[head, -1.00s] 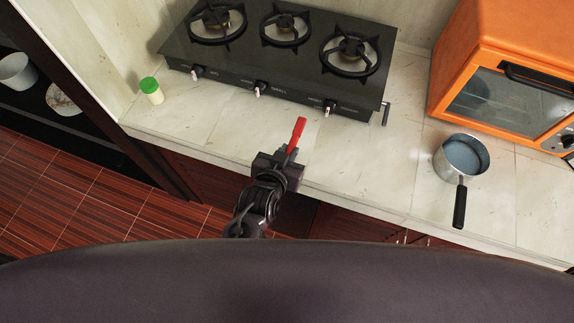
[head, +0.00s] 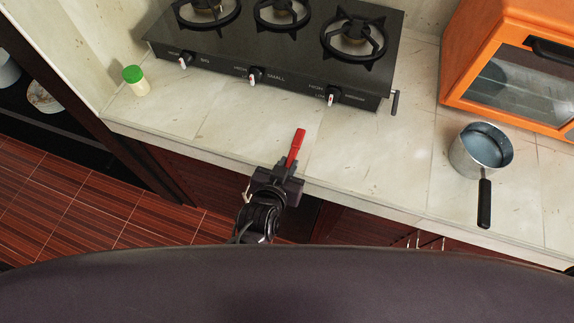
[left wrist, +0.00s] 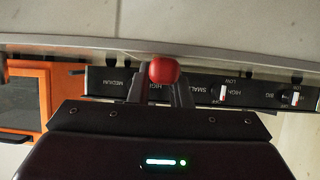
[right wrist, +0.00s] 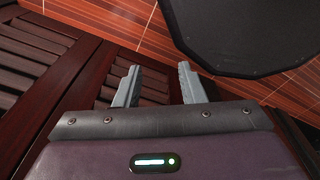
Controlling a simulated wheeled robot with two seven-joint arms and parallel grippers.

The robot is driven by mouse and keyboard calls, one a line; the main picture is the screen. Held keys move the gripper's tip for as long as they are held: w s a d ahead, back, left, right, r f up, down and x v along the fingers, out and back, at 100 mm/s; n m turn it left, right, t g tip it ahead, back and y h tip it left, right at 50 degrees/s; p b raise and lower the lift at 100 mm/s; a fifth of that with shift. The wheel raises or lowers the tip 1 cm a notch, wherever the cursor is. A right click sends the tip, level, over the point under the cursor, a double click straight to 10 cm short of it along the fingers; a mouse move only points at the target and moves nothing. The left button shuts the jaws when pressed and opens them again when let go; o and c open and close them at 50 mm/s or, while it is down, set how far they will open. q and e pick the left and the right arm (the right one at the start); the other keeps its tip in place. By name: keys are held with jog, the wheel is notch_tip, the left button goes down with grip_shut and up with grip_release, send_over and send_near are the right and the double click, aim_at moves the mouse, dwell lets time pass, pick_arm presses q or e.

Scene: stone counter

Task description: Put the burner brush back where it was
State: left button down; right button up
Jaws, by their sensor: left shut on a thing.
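The burner brush (head: 295,147) shows as a red handle sticking up and slightly right from my left gripper (head: 284,170). In the left wrist view its rounded red end (left wrist: 164,70) sits between the fingers of that gripper (left wrist: 162,90). My left gripper is shut on it, at the counter's front edge in the head view. The brush's other parts are hidden. The black stove (head: 270,55) with three burners stands behind it on the counter. My right gripper (right wrist: 155,88) is open and empty, low over the floor beside dark wooden slats, and out of the head view.
A green-lidded jar (head: 136,81) stands on the counter's left. A metal saucepan (head: 482,150) with its black handle toward the front edge stands on the right, before an orange oven (head: 515,65). The pale counter (head: 370,150) between stove and front edge is clear.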

pick_arm(q)
jog(key=shift+s, duration=0.2)
jog(key=c, duration=1.3)
grip_release()
jog(key=shift+w, duration=0.1)
jog(key=shift+c, duration=0.2)
jog(key=shift+r, duration=0.2)
jog(key=b+v, duration=0.1)
jog(key=v, duration=1.1)
jog(key=shift+f, duration=0.1)
